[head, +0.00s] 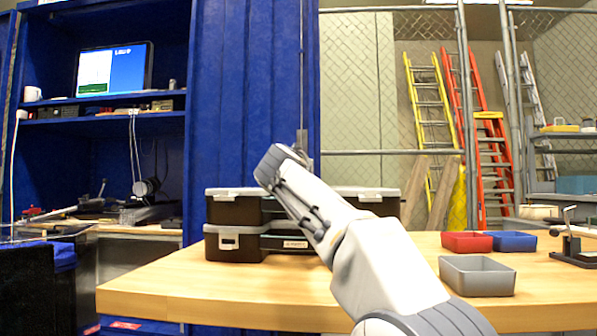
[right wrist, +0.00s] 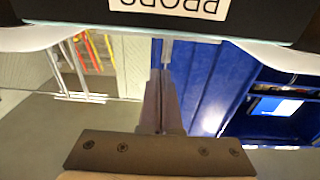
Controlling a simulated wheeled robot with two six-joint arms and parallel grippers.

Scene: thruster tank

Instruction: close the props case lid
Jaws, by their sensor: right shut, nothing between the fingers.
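The props case (head: 297,244) is a dark case with a teal edge and a white label, standing on the table and largely hidden behind my right arm in the head view. Its upside-down PROPS label (right wrist: 170,8) shows at the top of the right wrist view, on a dark panel. I cannot tell how far its lid is open. In the right wrist view the right gripper (right wrist: 161,82) is shut and empty, apart from the label. My left gripper is out of view.
Dark cases with grey lids (head: 236,193) stand to the left, and another case (head: 366,193) to the right. A red bin (head: 466,242), blue bin (head: 514,242) and grey bin (head: 477,276) are on the right of the wooden table (head: 210,295). Its front left is clear.

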